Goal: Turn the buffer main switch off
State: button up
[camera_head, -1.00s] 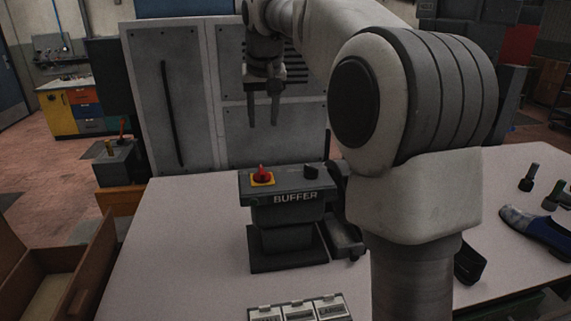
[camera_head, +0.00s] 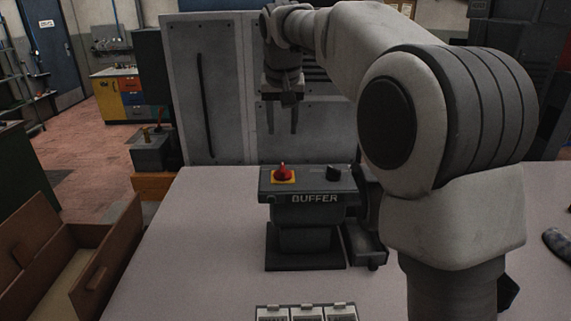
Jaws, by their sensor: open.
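The buffer (camera_head: 314,216) is a dark grey machine standing on the pale table, with its name in white letters on the front. The red main switch (camera_head: 282,173) sits on a yellow plate at the left of its top panel. A black knob (camera_head: 333,172) is at the right of the panel. My gripper (camera_head: 282,128) hangs above and behind the panel, fingers pointing down. It is open and empty, apart from the switch. My arm hides part of the buffer's right side.
A pale table (camera_head: 200,240) has free room left of the buffer. Labelled bins (camera_head: 305,313) stand at the front edge. A wooden box (camera_head: 75,255) is at the left. A grey cabinet (camera_head: 205,90) stands behind the table.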

aim_at(283, 167)
jog(key=p+x, duration=0.1)
jog(key=x, duration=1.3)
jog(key=shift+f, duration=0.2)
grip_shut()
